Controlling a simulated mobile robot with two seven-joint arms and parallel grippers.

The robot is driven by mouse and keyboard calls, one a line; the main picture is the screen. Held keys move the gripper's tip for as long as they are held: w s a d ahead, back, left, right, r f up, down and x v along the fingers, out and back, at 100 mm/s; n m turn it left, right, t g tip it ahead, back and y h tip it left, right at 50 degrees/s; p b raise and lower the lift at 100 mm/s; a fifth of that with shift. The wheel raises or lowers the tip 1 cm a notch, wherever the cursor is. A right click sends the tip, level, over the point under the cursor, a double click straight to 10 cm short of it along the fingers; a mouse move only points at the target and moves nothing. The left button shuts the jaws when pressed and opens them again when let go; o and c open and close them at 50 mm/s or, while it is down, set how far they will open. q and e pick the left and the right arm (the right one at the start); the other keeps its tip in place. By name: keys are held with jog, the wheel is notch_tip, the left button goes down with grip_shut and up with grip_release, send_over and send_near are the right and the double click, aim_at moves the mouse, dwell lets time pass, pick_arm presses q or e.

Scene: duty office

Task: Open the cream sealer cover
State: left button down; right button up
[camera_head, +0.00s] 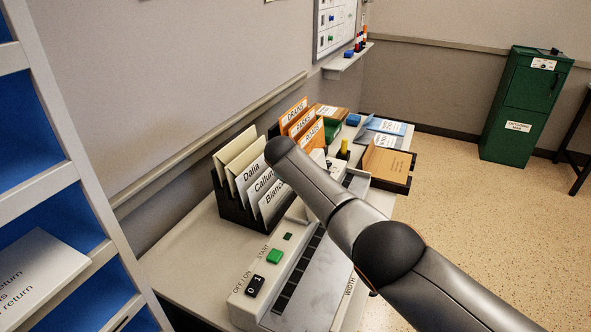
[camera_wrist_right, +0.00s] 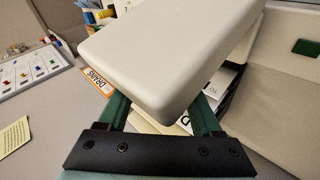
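The cream sealer (camera_head: 262,288) stands on the near part of the desk in the head view, with its switch, green START button and long grey top showing. A thick cream block with rounded edges, which looks like the sealer cover (camera_wrist_right: 172,48), fills the upper middle of the right wrist view. My right gripper's green fingers (camera_wrist_right: 160,115) stand apart, and their upper parts pass behind this block. Their tips are hidden, and contact cannot be made out. In the head view my right arm hides that gripper and part of the sealer. My left gripper is not in view.
A black rack (camera_head: 232,208) of name cards stands close behind the sealer. Orange dividers (camera_head: 303,122), a box of brown envelopes (camera_head: 386,160) and blue folders (camera_head: 388,126) lie farther back. A shelf frame (camera_head: 70,150) is at the left. Floor (camera_head: 470,230) is open at right.

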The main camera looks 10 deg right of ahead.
jog(key=shift+r, duration=0.3)
jog(key=p+v, duration=0.2)
jog(key=v, duration=1)
jog(key=shift+s+f, duration=0.15)
jog(key=shift+s, duration=0.05)
